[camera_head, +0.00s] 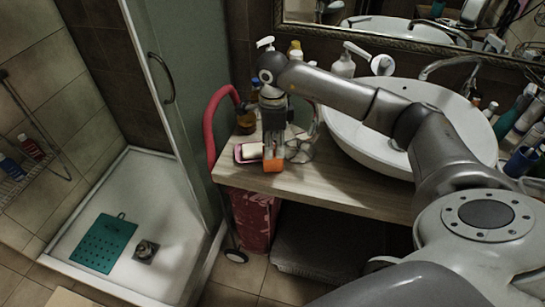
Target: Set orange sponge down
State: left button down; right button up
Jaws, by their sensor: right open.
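The orange sponge (273,165) is at the front left of the wooden counter (325,185), close to its front edge. My right gripper (273,149) points down directly above the sponge, with its fingers apart. The fingertips are small in the picture, and I cannot tell whether they still touch the sponge. My right arm reaches in from the right across the basin. My left gripper is not in view.
A pink soap dish (240,158) with a pale bar stands just left of the sponge. Bottles (246,118) stand behind it. The white basin (350,140) is to the right. A red-handled cart (211,125) is beside the counter's left end.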

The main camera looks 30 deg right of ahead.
notch_tip(320, 180, down, 4)
jog(key=shift+s+f+p, duration=0.1)
jog(key=shift+p, duration=0.95)
jog(key=shift+f, duration=0.55)
jog(key=c, duration=0.7)
jog(key=shift+r, duration=0.1)
